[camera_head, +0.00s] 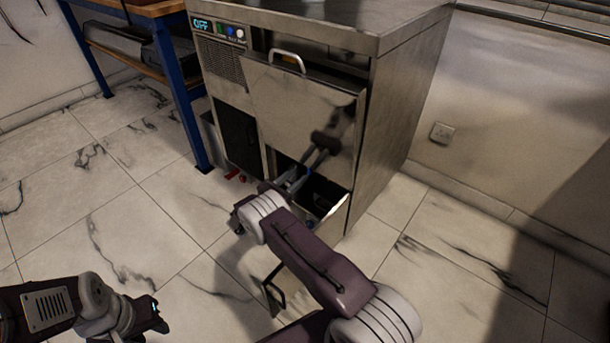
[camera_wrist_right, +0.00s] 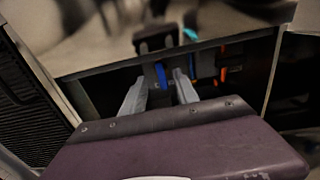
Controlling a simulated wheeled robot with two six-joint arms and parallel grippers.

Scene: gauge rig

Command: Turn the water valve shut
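In the right wrist view, a narrow blue part (camera_wrist_right: 161,76), which looks like the water valve's lever, stands upright inside the dark opening of the steel machine. My right gripper (camera_wrist_right: 160,80) has its two grey fingers apart, with the blue part between or just beyond the tips. I see gaps on both sides and cannot tell the depth. In the head view my right gripper (camera_head: 294,182) reaches into the low opening, partly hidden by my arm. My left gripper (camera_head: 152,316) is low at the left, away from the machine; its fingers are not clear.
The steel machine (camera_head: 403,110) shows OFF on its display (camera_head: 202,25). Orange parts (camera_wrist_right: 222,76) and a teal part (camera_wrist_right: 190,34) are near the blue part. A blue-legged bench (camera_head: 180,95) stands left.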

